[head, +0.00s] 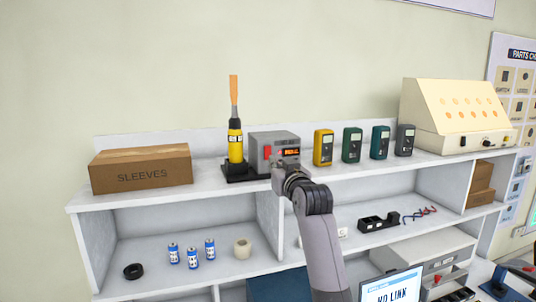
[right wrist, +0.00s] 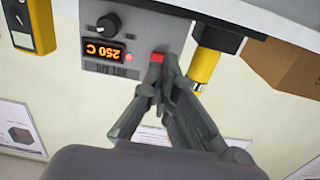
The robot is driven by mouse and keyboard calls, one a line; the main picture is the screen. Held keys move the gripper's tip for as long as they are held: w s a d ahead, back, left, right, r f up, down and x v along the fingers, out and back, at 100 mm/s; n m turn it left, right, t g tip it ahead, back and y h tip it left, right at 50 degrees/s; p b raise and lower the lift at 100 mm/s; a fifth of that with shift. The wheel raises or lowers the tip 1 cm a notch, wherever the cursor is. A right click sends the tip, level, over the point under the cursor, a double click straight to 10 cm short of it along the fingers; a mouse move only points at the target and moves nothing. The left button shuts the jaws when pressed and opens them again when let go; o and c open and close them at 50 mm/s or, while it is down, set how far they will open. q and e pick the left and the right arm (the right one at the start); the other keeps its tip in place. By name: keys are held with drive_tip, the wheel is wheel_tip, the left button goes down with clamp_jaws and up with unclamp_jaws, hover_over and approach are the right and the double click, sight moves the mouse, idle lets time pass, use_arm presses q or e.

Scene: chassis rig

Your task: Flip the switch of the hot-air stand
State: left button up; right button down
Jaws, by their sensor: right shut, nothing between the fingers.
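The hot-air stand is a grey box (head: 260,139) on the top shelf, with a yellow hot-air tool (head: 236,150) upright in a black holder at its left. In the right wrist view the box front (right wrist: 145,38) appears upside down, with a lit orange display (right wrist: 103,50) reading 250 C, a small red light and a black knob. The red switch (right wrist: 157,57) is partly covered by my right gripper (right wrist: 163,76). My right gripper, in the head view (head: 274,160) low before the box, is shut and empty, its tips at the switch; contact is unclear. My left gripper is out of view.
A cardboard box marked SLEEVES (head: 140,170) stands left on the top shelf. Several handheld meters, including a yellow one (head: 323,148), stand to the right, then a cream sloped console (head: 455,110). The lower shelf holds blue cans and a tape roll (head: 242,248).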

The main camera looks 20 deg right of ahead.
drive_tip(key=shift+w+a, duration=0.1)
drive_tip(key=shift+w, duration=1.95)
idle(0.5)
drive_tip(key=shift+s, duration=0.1)
drive_tip(key=s, duration=0.8)
drive_tip(key=shift+w+f, duration=0.1)
